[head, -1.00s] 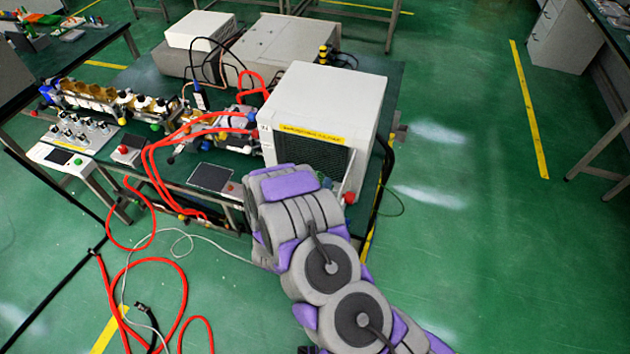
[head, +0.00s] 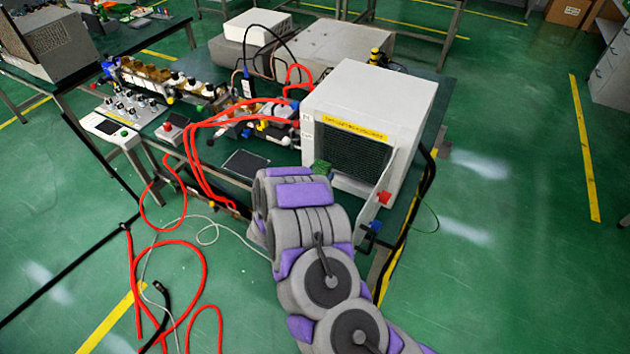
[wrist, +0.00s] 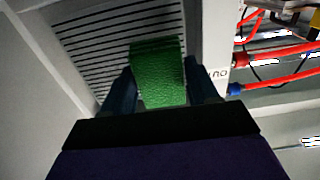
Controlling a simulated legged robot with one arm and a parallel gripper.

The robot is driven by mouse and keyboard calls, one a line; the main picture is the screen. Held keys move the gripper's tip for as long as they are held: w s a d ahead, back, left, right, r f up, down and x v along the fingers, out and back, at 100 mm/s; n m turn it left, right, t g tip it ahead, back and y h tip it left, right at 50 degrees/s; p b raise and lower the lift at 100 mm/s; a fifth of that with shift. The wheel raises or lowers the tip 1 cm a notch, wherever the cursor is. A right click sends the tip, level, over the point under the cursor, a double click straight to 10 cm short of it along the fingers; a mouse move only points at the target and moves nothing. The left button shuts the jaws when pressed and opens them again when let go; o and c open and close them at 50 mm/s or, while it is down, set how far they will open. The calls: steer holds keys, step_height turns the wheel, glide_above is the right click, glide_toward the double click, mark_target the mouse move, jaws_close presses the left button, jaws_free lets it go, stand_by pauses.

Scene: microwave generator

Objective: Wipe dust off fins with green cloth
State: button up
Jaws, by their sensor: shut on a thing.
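The green cloth (wrist: 158,72) is folded between the two dark fingers of my gripper (wrist: 161,84), which is shut on it. In the wrist view the cloth lies in front of the dark slatted fins (wrist: 115,38), near their right edge. I cannot tell whether it touches them. In the head view the fins (head: 352,158) fill the front opening of a white box (head: 375,95) with a yellow label. A bit of the cloth (head: 321,167) shows at their lower left, above my arm. My arm hides the fingers there. Dust on the fins cannot be made out.
Red hoses (head: 205,125) run left of the box and down to the floor. A dark screen (head: 245,164) lies on the bench to the left.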

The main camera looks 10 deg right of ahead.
mark_target(347, 151)
steer(key=shift+p+x, duration=0.8)
steer(key=shift+x, duration=1.9)
steer(key=shift+x, duration=1)
steer(key=shift+d, duration=0.1)
